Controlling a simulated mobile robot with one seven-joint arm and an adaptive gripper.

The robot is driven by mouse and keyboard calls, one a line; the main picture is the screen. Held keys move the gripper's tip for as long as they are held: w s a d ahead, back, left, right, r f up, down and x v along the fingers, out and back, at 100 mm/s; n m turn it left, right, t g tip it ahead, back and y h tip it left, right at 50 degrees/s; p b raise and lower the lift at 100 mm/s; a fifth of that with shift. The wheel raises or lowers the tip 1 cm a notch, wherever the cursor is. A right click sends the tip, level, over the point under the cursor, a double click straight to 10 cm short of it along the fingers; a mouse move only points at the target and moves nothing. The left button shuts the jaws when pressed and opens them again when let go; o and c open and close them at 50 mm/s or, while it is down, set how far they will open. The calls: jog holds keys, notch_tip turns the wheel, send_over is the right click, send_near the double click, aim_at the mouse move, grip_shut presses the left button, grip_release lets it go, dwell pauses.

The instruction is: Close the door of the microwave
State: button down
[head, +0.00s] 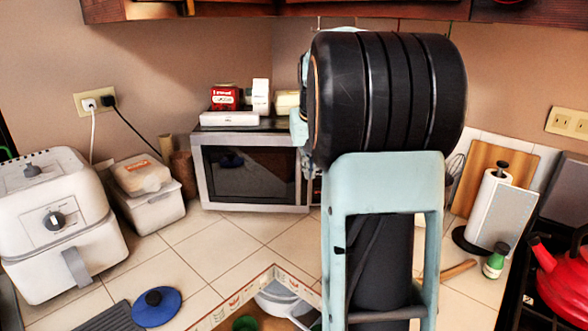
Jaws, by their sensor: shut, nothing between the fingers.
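The microwave (199,167) stands on the tiled counter at the back, left of my arm. It has a silver frame and a dark window. Its door (250,174) faces me and looks flush or nearly flush with the body. I cannot tell whether it is fully shut, because my arm hides most of the right side. A narrow strip of the control side (315,189) shows between the door and my arm. My gripper is hidden behind my own arm, so its place relative to the door does not show.
Boxes (225,98) sit on the microwave. A white air fryer (62,225) and a lidded container (148,190) stand to the left. A blue lid (156,306) lies in front. A paper towel roll (499,211) and a red kettle (562,272) are at right. Tiles before the microwave are clear.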

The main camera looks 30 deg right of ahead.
aim_at(299, 189)
jog(key=w+d+f+p, duration=0.1)
jog(key=w+f, duration=0.6)
jog(key=f, duration=0.1)
jog(key=shift+w+d+f, duration=0.3)
jog(key=shift+w+f, duration=0.05)
dwell(0.4)
jog(key=shift+w+d+r+y+p, duration=0.15)
jog(key=shift+w+d+y+p, duration=0.2)
jog(key=shift+p, duration=0.35)
jog(key=w+d+p, duration=0.1)
jog(key=w+d+n+p, duration=0.1)
jog(key=shift+w+d+n, duration=0.2)
jog(key=shift+w+n, duration=0.1)
jog(key=shift+w, duration=0.1)
